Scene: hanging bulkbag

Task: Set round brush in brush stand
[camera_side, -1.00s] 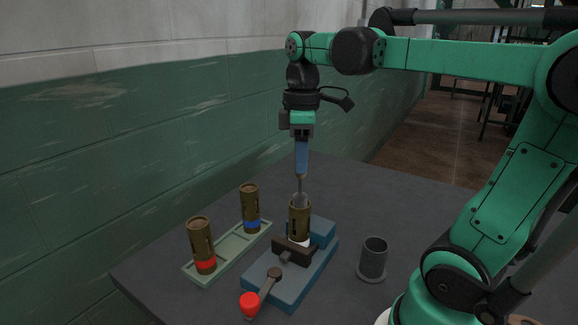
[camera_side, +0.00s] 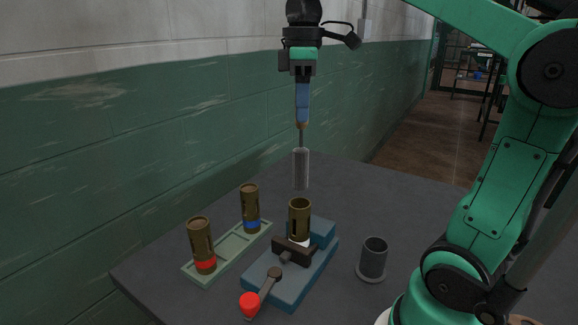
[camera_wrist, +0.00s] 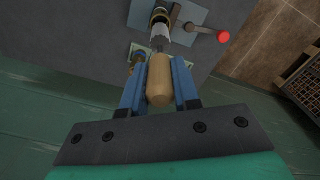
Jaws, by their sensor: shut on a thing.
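My gripper (camera_side: 302,98) points down and is shut on the round brush. The brush's grey cylindrical head (camera_side: 300,169) hangs upright below the jaws, just above and apart from the brass cylinder in the vise. In the wrist view the brush's wooden handle (camera_wrist: 160,82) sits between the two blue fingers (camera_wrist: 159,88). The brush stand appears to be the dark grey open cup with a flanged base (camera_side: 373,258), upright on the table to the right of the vise. Its mouth looks empty.
A brass cylinder (camera_side: 299,219) stands open-topped in a blue clamp (camera_side: 292,286) with a red-knobbed lever (camera_side: 250,304). A pale green tray (camera_side: 232,250) holds a red-banded cylinder (camera_side: 201,243) and a blue-banded cylinder (camera_side: 250,207). The table behind the stand is clear.

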